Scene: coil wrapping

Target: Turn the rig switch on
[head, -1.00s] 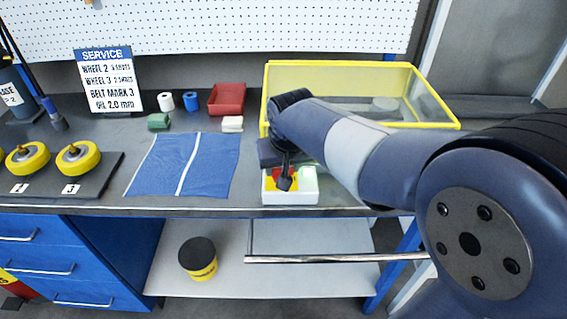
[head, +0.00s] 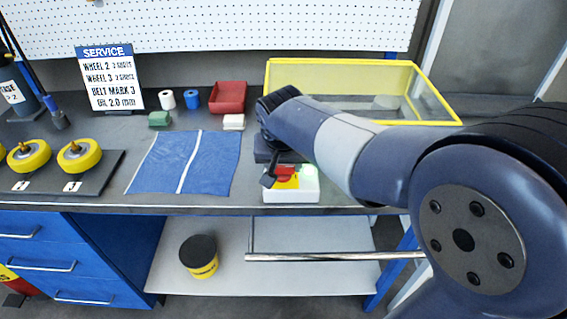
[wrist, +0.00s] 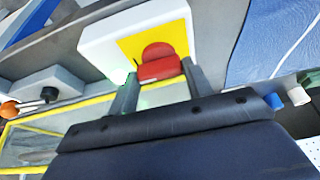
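The rig switch is a white box (head: 291,196) with a yellow face and a red handle (head: 286,174), at the bench's front edge. In the wrist view the white box (wrist: 105,42), yellow face (wrist: 133,46) and red handle (wrist: 160,69) show close up. My gripper (wrist: 159,72) is open, its two fingers on either side of the red handle, with small gaps; contact is not clear. In the head view a dark finger (head: 269,179) is just left of the handle. A green patch (head: 308,174) shows on the box's right, partly behind my arm.
A yellow-framed clear case (head: 440,107) stands behind my arm. A blue cloth (head: 165,165) lies left of the switch, with a red tray (head: 228,98) behind it. In the wrist view, a grey box (wrist: 45,85) with a black knob is at left. A metal rail (head: 320,257) runs below the bench.

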